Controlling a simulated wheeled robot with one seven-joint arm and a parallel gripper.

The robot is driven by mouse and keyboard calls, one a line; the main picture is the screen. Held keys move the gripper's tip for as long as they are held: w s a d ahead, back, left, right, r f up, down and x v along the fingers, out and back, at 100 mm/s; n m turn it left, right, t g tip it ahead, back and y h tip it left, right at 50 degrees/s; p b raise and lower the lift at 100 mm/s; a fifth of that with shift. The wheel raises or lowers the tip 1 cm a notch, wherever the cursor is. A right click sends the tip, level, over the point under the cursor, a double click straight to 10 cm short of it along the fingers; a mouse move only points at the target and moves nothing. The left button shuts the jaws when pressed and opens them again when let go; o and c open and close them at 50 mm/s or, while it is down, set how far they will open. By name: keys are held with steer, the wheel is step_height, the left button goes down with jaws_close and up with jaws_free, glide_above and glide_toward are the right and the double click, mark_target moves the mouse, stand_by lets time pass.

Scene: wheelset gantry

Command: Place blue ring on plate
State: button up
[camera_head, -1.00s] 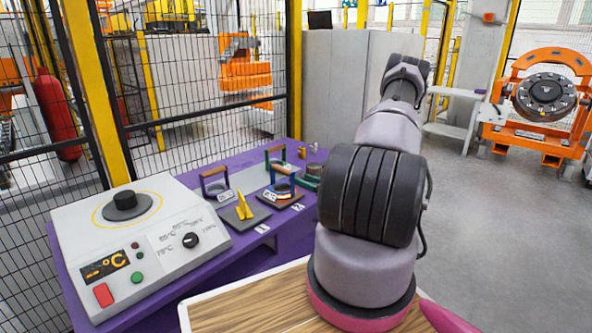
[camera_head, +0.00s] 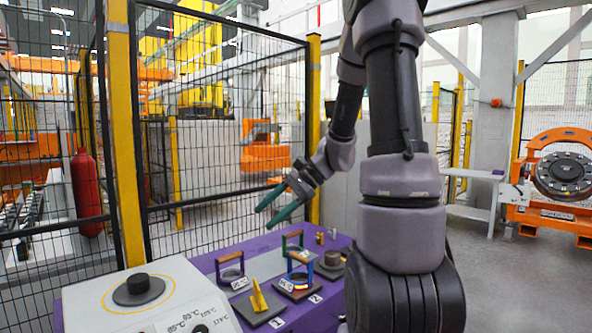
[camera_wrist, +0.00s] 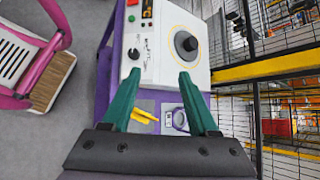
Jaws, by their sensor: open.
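My gripper (camera_head: 265,216) is open and empty, its green fingers pointing down-left above the purple table. In the wrist view its fingertips (camera_wrist: 158,78) are spread apart. Handled rings stand on the table. One has blue posts and a brown handle (camera_head: 289,260); one to its left has purple-blue posts (camera_head: 219,268); one behind has green posts (camera_head: 284,245). Which is the blue ring is not certain. One ring (camera_wrist: 180,120) shows between the fingers in the wrist view. A round dark plate (camera_head: 124,298) with a central knob sits on the white heater (camera_head: 75,312).
A yellow wedge-shaped piece (camera_head: 258,297) stands on a dark pad at the table's front. Small brass parts (camera_head: 332,234) lie at the back of the purple table (camera_head: 330,317). A mesh fence (camera_head: 215,150) runs close behind. Open floor lies to the right.

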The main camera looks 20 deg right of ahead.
steer(key=s+r+n+t+h, duration=0.5)
steer(key=s+r+n+h, duration=0.2)
steer(key=s+r, duration=0.6)
steer(key=shift+s+d+n+h, duration=0.45)
steer(key=shift+s+n, duration=0.25)
steer(key=shift+s, duration=0.15)
